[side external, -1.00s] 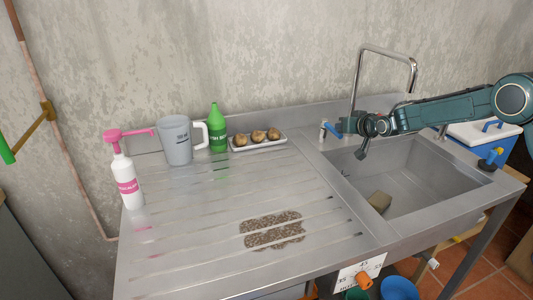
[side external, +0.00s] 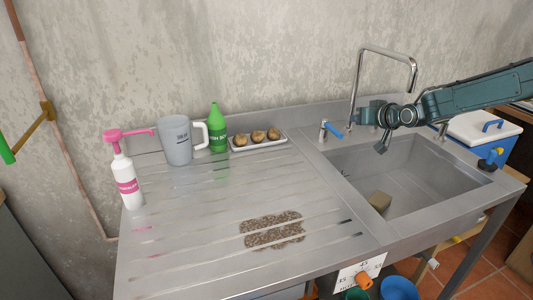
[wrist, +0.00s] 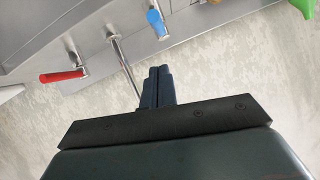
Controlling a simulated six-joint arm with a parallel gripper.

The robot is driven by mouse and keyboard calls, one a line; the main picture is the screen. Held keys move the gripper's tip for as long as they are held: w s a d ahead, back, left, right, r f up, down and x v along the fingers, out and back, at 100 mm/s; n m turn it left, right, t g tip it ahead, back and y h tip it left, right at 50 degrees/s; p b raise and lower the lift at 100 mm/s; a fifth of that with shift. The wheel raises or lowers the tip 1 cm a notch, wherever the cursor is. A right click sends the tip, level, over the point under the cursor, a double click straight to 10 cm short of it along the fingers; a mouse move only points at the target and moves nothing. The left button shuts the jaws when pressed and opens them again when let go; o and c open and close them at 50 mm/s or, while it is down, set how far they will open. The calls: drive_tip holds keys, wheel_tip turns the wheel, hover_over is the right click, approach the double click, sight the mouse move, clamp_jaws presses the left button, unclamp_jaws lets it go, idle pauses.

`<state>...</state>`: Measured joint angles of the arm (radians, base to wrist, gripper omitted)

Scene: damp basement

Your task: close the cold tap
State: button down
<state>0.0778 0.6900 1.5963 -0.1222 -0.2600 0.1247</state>
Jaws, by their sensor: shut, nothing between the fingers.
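The cold tap (side external: 323,132) stands on the sink's back ledge at the left, with a blue lever (side external: 334,130) slanting towards the basin's front right. In the wrist view the blue lever (wrist: 154,18) shows at the top, pointing out over the basin. My gripper (side external: 360,115) is in front of the spout's foot, right of the lever and a little above it, clear of it. In the wrist view my gripper's fingers (wrist: 160,72) are together and empty, with a gap between their tips and the lever.
A tall chrome spout (side external: 356,82) rises behind my gripper. The red-lever tap (wrist: 62,75) is on the spout's other side. A green bottle (side external: 217,130), jug (side external: 175,140) and potato tray (side external: 259,144) stand left; the drainer's front is mostly clear.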

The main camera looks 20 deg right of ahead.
drive_tip(key=v, duration=0.4)
drive_tip(key=shift+s+f, duration=0.2)
drive_tip(key=shift+f, duration=0.15)
drive_tip(key=s+a+r+g, duration=0.1)
drive_tip(key=s+r, duration=0.3)
drive_tip(key=s, duration=0.3)
drive_tip(key=s+r+n+g, duration=0.1)
drive_tip(key=s+r, duration=0.2)
drive_tip(key=s, duration=0.3)
drive_tip(key=s+a+r+g, duration=0.1)
drive_tip(key=s+r, duration=0.3)
drive_tip(key=s, duration=0.3)
drive_tip(key=s+f+g, duration=0.3)
drive_tip(key=s+g, duration=0.1)
drive_tip(key=s, duration=2.3)
drive_tip(key=shift+s+a+n+h, duration=0.15)
drive_tip(key=shift+a+n+h, duration=0.15)
drive_tip(key=shift+n, duration=0.1)
